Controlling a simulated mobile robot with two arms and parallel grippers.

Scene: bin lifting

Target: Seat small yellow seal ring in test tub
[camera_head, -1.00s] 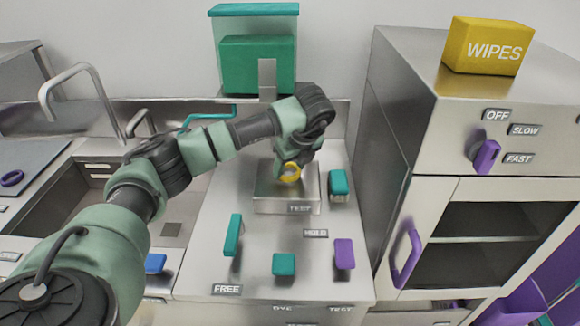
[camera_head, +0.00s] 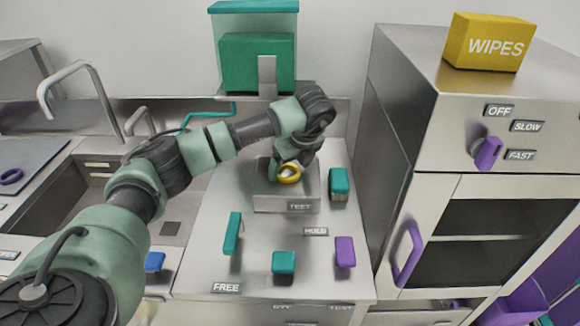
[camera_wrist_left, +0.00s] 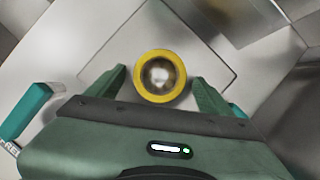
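The small yellow seal ring (camera_head: 289,174) is at my left gripper (camera_head: 286,168), over the low metal test tub (camera_head: 284,204) labelled TEST. In the left wrist view the ring (camera_wrist_left: 141,88) lies between the two green fingers of the left gripper (camera_wrist_left: 158,84). The fingers stand apart, with a narrow gap on each side of the ring. A bright round metal patch shows through the ring's middle. I cannot tell whether the ring rests on the tub or how fully it is seated. My right gripper is in neither view.
A teal-capped block (camera_head: 339,182) stands close to the tub's right. Teal and purple handles (camera_head: 284,262) stand on the counter in front. A cabinet (camera_head: 420,105) rises at the right, a teal container (camera_head: 254,50) stands behind, and a sink (camera_head: 110,205) lies left.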

